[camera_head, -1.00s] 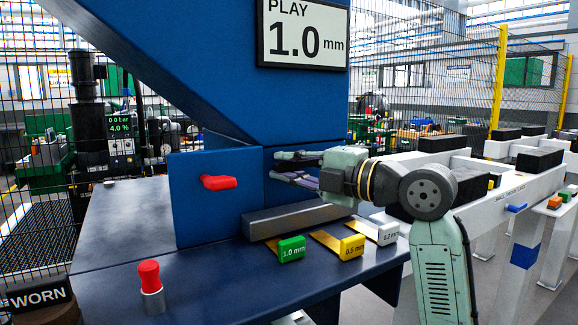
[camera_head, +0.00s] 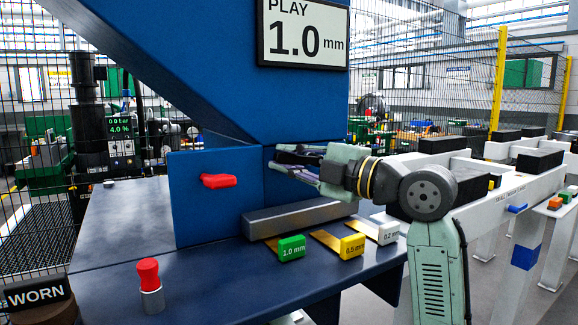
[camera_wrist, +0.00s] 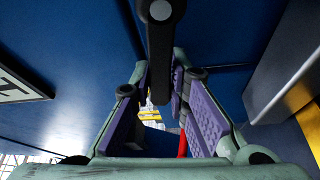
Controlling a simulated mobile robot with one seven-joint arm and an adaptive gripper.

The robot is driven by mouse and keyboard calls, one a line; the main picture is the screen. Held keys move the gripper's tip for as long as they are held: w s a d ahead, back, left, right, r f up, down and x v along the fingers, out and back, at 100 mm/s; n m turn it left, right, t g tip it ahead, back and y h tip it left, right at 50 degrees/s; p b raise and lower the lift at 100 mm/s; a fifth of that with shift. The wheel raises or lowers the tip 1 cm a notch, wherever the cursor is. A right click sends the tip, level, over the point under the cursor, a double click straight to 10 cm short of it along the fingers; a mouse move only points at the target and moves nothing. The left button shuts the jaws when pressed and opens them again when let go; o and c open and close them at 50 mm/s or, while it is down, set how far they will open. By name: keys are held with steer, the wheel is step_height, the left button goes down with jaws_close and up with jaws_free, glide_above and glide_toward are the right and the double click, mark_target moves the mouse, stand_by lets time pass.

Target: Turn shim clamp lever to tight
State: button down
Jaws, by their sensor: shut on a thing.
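A dark lever (camera_wrist: 160,55) with a round end comes in from the top of the wrist view, against a blue face. My gripper (camera_wrist: 160,78) has its purple-padded fingers on both sides of it and is shut on it. In the head view, my gripper (camera_head: 281,159) is at the blue machine's face, above the grey bar; the lever is hard to make out there among the dark fingers. A red handle (camera_head: 218,181) sticks out of the blue panel to the left, apart from my gripper.
The grey bar (camera_head: 300,215) lies just below my gripper. Green 1.0 mm (camera_head: 291,248), yellow 0.5 mm (camera_head: 352,246) and white 0.2 mm (camera_head: 388,233) tagged shims lie in front of it. A red-topped post (camera_head: 149,285) stands front left. The display (camera_head: 303,34) reads PLAY 1.0 mm.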

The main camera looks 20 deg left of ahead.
steer(key=shift+w+d+r+m+t+y+b, duration=0.15)
steer(key=shift+r+m+t+y+b, duration=0.25)
steer(key=shift+m, duration=0.65)
steer(key=shift+w+d+r+m+t+y+b, duration=0.1)
steer(key=shift+w+r+m+y, duration=0.1)
steer(key=shift+r+m, duration=0.65)
steer(key=shift+f+m, duration=0.2)
steer(key=shift+m, duration=0.1)
steer(key=c, duration=1.5)
jaws_free()
steer(key=shift+c, duration=0.2)
steer(key=shift+s+d, duration=0.1)
steer(key=v, duration=1.1)
steer(key=shift+d, duration=0.35)
steer(key=shift+s+f, duration=0.1)
steer(key=shift+s, duration=0.05)
